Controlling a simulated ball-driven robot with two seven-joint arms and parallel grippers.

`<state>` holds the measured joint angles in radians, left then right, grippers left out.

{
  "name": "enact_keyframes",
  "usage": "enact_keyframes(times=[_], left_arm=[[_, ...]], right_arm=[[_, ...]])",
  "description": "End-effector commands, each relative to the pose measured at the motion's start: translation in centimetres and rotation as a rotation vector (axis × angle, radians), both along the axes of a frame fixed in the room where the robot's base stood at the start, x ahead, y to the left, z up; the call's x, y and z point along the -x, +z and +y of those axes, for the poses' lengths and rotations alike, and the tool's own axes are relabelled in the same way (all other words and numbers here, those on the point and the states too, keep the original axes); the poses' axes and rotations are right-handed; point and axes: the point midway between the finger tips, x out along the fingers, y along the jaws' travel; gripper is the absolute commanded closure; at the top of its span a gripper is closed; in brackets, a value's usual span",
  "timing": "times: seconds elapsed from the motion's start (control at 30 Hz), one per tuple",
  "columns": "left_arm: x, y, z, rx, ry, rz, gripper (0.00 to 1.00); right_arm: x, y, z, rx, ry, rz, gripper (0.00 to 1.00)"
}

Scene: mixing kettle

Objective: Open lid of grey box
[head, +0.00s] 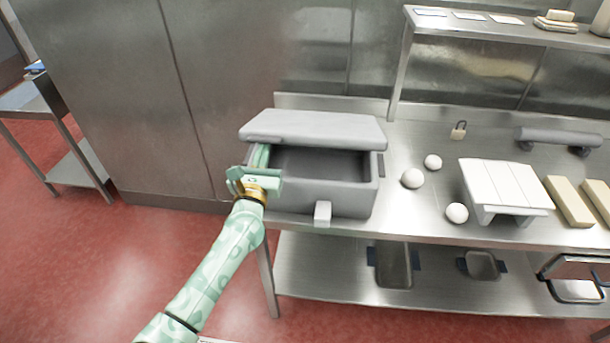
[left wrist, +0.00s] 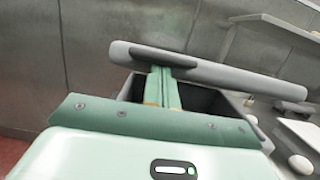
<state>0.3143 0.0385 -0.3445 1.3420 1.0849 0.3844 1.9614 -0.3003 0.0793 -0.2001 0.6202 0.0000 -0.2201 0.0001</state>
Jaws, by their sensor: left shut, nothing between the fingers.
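The grey box (head: 345,196) stands on the left end of the steel table. Its lid (head: 315,128) is raised and tilted at the back, so the dark inside shows through a gap at the front. My left gripper (head: 262,158) is at the box's left front corner, with its fingers reaching under the lid's left part. In the left wrist view the green fingers (left wrist: 162,88) are together with nothing between them, and their tips meet the underside of the lid (left wrist: 210,68). I cannot tell if they press on it. My right gripper is not in view.
White balls (head: 412,178) lie right of the box, beside a small white stand (head: 503,187) and tan blocks (head: 569,201). A raised shelf (head: 500,30) runs along the back right. Metal pans (head: 393,266) sit on the lower shelf.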

Motion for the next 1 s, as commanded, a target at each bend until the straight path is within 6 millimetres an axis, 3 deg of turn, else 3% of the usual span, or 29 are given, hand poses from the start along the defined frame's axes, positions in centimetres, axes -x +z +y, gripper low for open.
enact_keyframes(times=[0.43, 1.0], left_arm=[[-2.0, 4.1, -0.1, 0.000, 0.000, -0.001, 1.00], [-2.9, 4.9, -0.1, 0.000, 0.000, -0.001, 1.00]], right_arm=[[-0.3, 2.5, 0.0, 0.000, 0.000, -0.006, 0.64], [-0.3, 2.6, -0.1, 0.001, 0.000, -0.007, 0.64]])
